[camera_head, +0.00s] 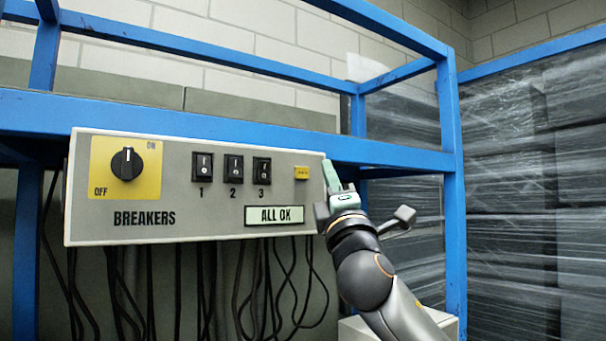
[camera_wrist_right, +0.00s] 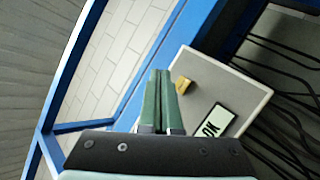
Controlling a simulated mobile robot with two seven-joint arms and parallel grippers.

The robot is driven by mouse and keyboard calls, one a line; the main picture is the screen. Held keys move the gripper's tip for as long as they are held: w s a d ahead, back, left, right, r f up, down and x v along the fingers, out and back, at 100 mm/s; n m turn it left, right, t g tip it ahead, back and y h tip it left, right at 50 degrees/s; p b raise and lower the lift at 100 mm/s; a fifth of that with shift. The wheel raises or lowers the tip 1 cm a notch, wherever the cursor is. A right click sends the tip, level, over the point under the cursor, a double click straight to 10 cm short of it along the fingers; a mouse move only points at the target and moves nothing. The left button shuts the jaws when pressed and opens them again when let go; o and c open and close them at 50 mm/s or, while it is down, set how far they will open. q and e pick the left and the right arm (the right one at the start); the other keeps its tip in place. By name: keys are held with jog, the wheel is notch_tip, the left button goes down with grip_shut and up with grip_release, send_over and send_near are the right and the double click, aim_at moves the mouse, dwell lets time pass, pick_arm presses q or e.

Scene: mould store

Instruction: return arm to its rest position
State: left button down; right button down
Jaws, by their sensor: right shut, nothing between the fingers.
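My right gripper (camera_head: 332,176) is at the right end of the breaker panel (camera_head: 215,215) in the head view, its green fingers pointing up. In the right wrist view its two green fingers (camera_wrist_right: 159,100) lie together with nothing between them. The panel has a black rotary knob (camera_head: 127,164) on a yellow plate marked ON and OFF, with its pointer up. Three black switches (camera_head: 233,167) are numbered 1 to 3. A small yellow button (camera_head: 301,173) sits above a lit "ALL OK" display (camera_head: 275,215). My left gripper is not in view.
A blue steel frame (camera_head: 452,180) surrounds the panel. Black cables (camera_head: 240,285) hang below it. Dark stacks in clear wrap (camera_head: 530,190) stand at the right. A pale box (camera_head: 440,322) sits low behind my right arm. A block wall (camera_head: 240,35) is behind.

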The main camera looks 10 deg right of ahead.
dwell(0.4)
